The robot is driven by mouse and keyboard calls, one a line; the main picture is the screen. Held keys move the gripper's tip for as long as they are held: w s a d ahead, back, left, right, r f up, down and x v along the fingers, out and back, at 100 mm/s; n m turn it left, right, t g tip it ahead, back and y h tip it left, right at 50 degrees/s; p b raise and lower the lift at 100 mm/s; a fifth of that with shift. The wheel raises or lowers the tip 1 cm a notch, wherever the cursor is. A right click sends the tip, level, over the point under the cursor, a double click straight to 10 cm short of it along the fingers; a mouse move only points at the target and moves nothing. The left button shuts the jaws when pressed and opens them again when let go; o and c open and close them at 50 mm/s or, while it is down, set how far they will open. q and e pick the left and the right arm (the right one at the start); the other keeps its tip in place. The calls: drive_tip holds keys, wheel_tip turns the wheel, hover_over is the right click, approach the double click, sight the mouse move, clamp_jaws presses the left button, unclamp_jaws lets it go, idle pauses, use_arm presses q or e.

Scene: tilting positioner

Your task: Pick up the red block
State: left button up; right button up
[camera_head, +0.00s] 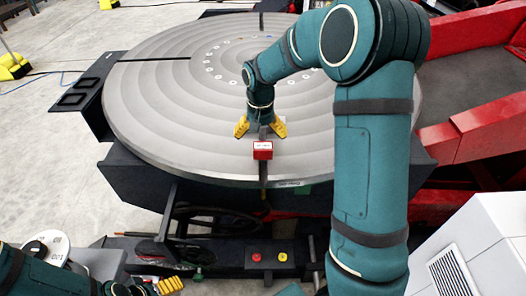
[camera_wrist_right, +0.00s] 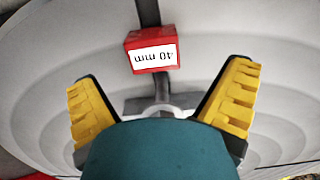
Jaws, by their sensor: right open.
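The red block (camera_head: 263,150) sits on the round grey turntable (camera_head: 165,95) near its front edge, over a dark radial slot. In the right wrist view the red block (camera_wrist_right: 152,50) shows a white label reading "40 mm", upside down. My right gripper (camera_head: 261,130) has yellow fingers spread wide, open and empty, just behind the block in the head view. In the right wrist view its fingers (camera_wrist_right: 165,98) stand either side, with the block ahead of and between them, apart from both. My left gripper (camera_head: 170,286) shows partly at the bottom left; its jaw state is unclear.
A black panel with red and yellow buttons (camera_head: 255,257) is below the turntable. Red machine framework (camera_head: 470,130) stands at the right, and a white vented cabinet (camera_head: 480,250) at the lower right. The turntable surface around the block is mostly clear.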

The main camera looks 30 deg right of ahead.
sight(263, 145)
drive_tip(key=f, duration=0.1)
drive_tip(key=f+b, duration=0.1)
drive_tip(key=f, duration=0.3)
drive_tip(key=shift+s+d+f, duration=0.1)
drive_tip(key=shift+s+d, duration=0.15)
drive_tip(key=c, duration=1.4)
